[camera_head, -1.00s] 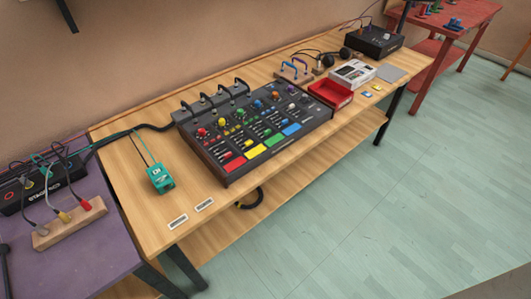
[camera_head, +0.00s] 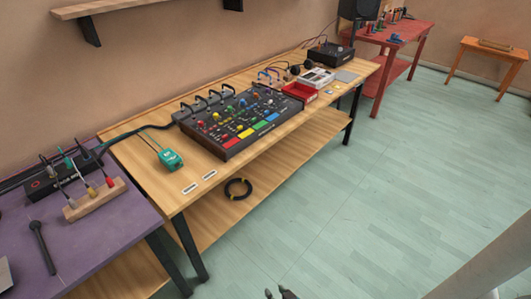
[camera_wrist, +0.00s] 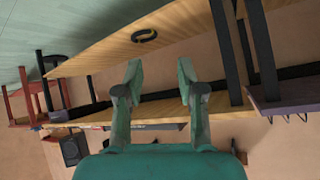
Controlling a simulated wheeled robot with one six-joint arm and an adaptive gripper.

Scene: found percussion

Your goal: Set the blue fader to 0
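The blue fader itself is too small to make out for certain. My gripper (camera_wrist: 161,75) is open and empty in the wrist view, its two fingers apart, away from the mixer. Its dark tips also show at the bottom edge of the head view (camera_head: 281,293), low in front of the table.
A teal box (camera_head: 171,159) sits left of the mixer, a red tray (camera_head: 299,92) to its right. The purple table (camera_head: 95,234) is at left, the red table (camera_head: 405,31) at far right. A coiled black cable (camera_head: 238,188) lies on the lower shelf. The floor in front is free.

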